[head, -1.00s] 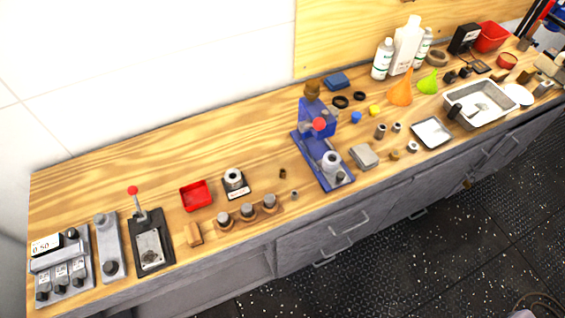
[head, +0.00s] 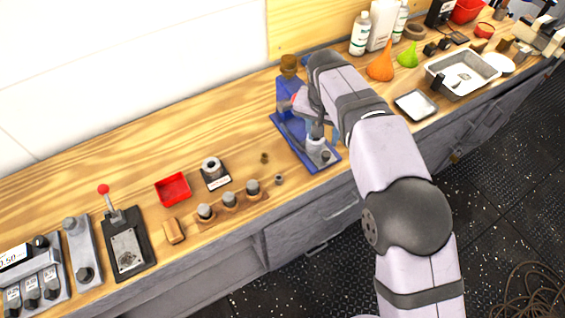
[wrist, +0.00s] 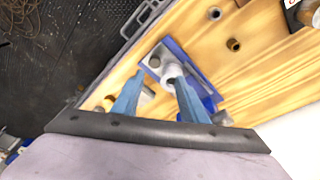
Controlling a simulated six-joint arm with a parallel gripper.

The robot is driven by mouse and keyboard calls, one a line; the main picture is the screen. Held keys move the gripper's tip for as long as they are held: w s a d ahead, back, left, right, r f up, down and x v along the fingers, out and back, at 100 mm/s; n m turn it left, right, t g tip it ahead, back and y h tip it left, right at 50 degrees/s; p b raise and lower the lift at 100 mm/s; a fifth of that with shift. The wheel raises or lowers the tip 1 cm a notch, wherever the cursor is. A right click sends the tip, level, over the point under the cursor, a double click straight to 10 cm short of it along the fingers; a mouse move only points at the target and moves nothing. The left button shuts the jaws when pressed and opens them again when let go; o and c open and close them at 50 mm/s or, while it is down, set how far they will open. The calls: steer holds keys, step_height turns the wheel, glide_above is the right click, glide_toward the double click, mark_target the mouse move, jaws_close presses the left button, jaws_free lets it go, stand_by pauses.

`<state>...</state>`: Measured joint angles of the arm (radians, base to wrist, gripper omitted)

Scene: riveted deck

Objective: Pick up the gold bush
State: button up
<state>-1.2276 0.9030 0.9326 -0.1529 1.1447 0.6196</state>
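A small dark gold-brown bush (head: 264,157) stands on the bench left of the blue press (head: 290,148). It also shows in the wrist view (wrist: 234,44), upright with a dark bore. A smaller grey bush (head: 279,179) stands nearer the front edge. My gripper (wrist: 156,76) has its two blue fingers apart, with the press and its grey post seen between and beyond them. No bush is between the fingers. In the head view my gripper is over the press, partly hidden by my arm.
Left of the bushes are a block with several grey plugs (head: 229,199), a ring on a black stand (head: 215,173) and a red tray (head: 173,188). Bare wood lies behind the bushes.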

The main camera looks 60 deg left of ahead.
steer(key=n+y+b, duration=0.1)
steer(key=b, duration=0.1)
glide_toward(264, 156)
steer(key=f, duration=0.1)
steer(key=shift+p+x, duration=1.8)
steer(key=shift+x, duration=1.95)
steer(key=shift+w+a, duration=0.1)
steer(key=shift+r, duration=0.1)
jaws_close()
